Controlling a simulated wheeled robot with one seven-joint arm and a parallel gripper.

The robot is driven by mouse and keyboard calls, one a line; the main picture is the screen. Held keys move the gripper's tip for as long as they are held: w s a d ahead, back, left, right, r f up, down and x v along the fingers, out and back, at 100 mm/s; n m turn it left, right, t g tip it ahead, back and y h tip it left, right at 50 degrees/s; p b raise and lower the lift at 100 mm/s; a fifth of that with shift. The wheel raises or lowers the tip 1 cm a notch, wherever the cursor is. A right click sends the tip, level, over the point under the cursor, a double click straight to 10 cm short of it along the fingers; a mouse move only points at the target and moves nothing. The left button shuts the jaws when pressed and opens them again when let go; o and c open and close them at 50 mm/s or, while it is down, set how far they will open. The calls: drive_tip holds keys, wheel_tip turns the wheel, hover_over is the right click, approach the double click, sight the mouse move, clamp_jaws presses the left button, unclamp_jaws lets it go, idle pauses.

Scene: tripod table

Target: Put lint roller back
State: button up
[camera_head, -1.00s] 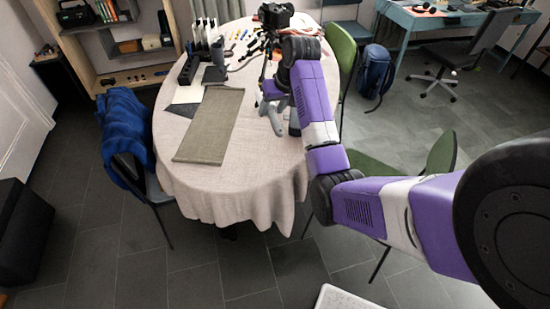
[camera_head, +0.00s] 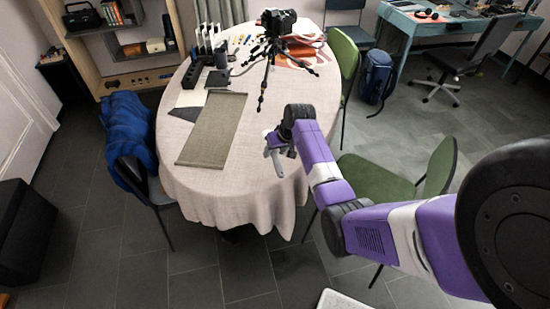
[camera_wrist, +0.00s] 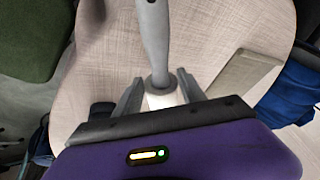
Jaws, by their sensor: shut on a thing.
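My gripper (camera_head: 285,142) is over the near right part of the oval table (camera_head: 240,190), which has a pale cloth. It is shut on the lint roller (camera_head: 276,160). In the wrist view, the roller's grey handle (camera_wrist: 154,40) points away from the gripper (camera_wrist: 159,84), and its white roll (camera_wrist: 163,99) sits between the fingers. The lint roller looks held above the cloth, but the exact height is hard to tell. Part of the roll is hidden by the fingers and palm.
A camera on a black tripod (camera_head: 268,62) stands on the table behind my gripper. An olive mat (camera_head: 212,130) lies to the left, with a dark organizer (camera_head: 191,73) beyond it. Green chairs (camera_head: 385,178) stand at the right, a blue-draped chair (camera_head: 127,125) at the left. The near cloth is clear.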

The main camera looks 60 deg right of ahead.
sight(275, 159)
drive_tip(key=shift+f, duration=1.95)
drive_tip(key=shift+f, duration=0.2)
drive_tip(key=o, duration=1.2)
